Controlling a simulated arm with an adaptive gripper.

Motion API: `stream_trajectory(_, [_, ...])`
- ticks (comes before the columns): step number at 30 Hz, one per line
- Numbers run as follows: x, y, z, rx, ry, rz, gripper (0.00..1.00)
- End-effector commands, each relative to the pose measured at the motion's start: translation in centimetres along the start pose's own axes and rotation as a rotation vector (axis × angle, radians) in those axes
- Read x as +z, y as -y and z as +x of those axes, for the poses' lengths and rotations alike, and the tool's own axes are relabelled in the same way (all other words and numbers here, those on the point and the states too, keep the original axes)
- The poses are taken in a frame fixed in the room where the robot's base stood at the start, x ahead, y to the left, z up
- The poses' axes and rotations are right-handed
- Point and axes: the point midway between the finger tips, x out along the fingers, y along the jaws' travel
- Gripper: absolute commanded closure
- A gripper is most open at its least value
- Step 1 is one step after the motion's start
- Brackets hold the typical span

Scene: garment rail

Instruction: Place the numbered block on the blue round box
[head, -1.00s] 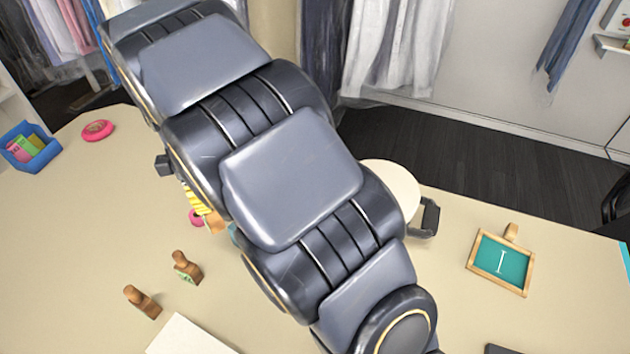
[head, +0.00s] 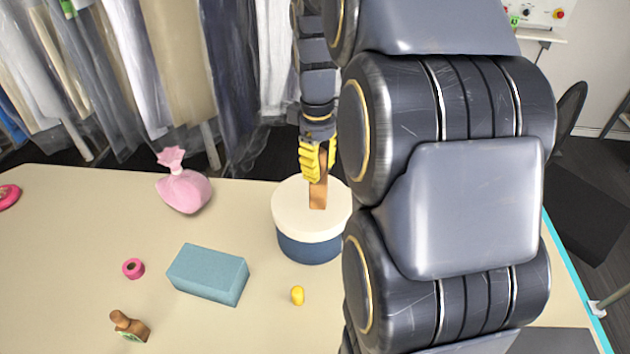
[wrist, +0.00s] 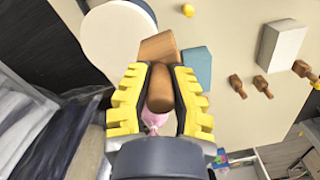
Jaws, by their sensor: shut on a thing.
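My gripper (head: 317,160), with yellow ribbed fingers, points down at the box in the head view. It is shut on the brown handle of a wooden block (head: 318,194); no number shows on the faces I see. The same block (wrist: 157,47) shows past the fingertips in the wrist view. The blue round box (head: 310,249) has navy sides and a cream lid. The block overlaps the lid in the head view; I cannot tell whether it touches. In the wrist view the lid (wrist: 112,38) lies left of the block. My arm covers the box's right edge.
Hanging garments (head: 180,70) are behind.

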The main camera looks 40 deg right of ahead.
Motion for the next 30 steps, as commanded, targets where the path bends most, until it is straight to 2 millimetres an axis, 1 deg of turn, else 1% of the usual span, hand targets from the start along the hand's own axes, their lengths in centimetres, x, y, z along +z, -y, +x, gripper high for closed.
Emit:
stream_trajectory(1, [-0.8, -0.9, 0.6, -0.002, 0.002, 0.0, 1.0])
stream_trajectory(9, [-4.4, -5.0, 2.9, -0.003, 0.001, -0.001, 1.0])
stream_trajectory(12, [-5.4, -6.1, 5.0, -0.005, 0.004, -0.002, 1.0])
stream_trajectory(15, [-6.3, -7.1, 6.5, -0.005, 0.004, -0.003, 1.0])
stream_trajectory(18, [-6.9, -7.8, 7.3, -0.002, 0.002, -0.003, 1.0])
stream_trajectory(25, [-7.5, -8.4, 8.5, -0.003, 0.002, -0.002, 1.0])
stream_trajectory(30, [-7.6, -8.4, 10.9, -0.004, 0.002, -0.002, 1.0])
